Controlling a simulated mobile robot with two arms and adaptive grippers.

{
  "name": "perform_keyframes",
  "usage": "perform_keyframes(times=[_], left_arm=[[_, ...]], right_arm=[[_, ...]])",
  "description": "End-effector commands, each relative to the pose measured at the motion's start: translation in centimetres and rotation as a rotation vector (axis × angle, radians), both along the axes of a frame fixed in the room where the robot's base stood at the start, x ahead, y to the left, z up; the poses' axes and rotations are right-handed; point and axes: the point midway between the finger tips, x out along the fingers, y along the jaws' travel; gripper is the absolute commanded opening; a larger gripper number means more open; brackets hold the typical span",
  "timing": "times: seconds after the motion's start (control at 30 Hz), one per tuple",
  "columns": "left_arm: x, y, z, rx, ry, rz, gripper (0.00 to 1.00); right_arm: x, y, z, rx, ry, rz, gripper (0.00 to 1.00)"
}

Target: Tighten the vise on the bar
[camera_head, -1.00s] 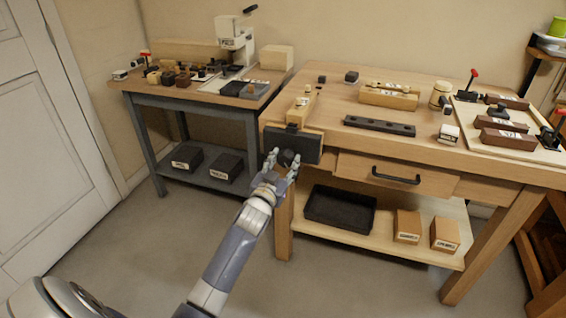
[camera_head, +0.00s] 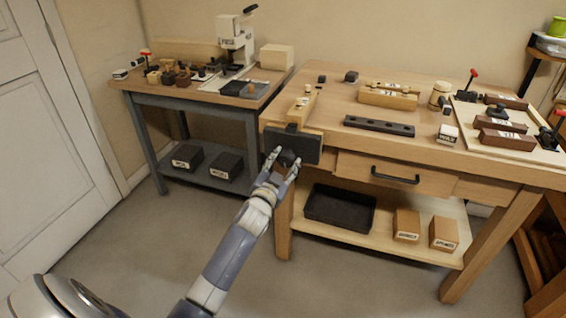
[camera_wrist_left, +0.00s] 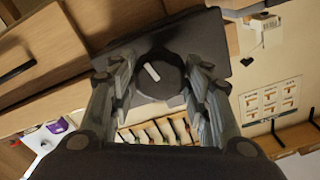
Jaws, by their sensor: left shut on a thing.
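The vise's dark front jaw (camera_head: 306,148) stands at the left front edge of the wooden workbench. A pale wooden bar (camera_head: 299,112) lies behind it, pointing away; I cannot tell whether the jaw touches it. My left gripper (camera_head: 284,164) is at the front of the jaw, shut on the round dark vise knob (camera_head: 289,157). In the left wrist view, the knob (camera_wrist_left: 171,82) sits between the two fingers, with a tilted white mark on its face. The dark jaw (camera_wrist_left: 213,47) shows behind it. My right gripper is not in view.
A drawer with a black handle (camera_head: 395,178) is right of the vise. A black tray (camera_head: 340,225) and small boxes stand on the shelf below. A dark holed block (camera_head: 379,126) lies on the benchtop. Open floor lies in front of the bench.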

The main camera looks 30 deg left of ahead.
Motion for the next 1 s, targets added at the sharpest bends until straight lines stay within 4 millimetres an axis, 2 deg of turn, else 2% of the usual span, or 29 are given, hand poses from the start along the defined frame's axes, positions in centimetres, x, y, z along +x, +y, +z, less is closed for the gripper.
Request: perform_keyframes(times=[0.03,0.27,0.67,0.93,0.97,1.0], left_arm=[[-0.03,0.02,-0.18,-0.001,0.003,0.000,0.23],[-0.01,0.02,-0.13,0.032,0.011,0.000,0.23],[0.06,0.04,-0.18,0.273,0.069,0.000,0.23],[0.06,0.04,-0.20,0.286,0.072,0.000,0.23],[0.06,0.04,-0.20,0.285,0.072,0.000,0.49],[0.06,0.04,-0.20,0.285,0.072,0.000,0.57]], right_arm=[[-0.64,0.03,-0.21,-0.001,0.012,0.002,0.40],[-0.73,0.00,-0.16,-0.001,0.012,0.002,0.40],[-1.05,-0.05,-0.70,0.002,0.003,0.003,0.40],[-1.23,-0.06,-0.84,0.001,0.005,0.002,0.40],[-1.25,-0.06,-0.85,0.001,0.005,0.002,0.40],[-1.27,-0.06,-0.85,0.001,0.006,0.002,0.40]])
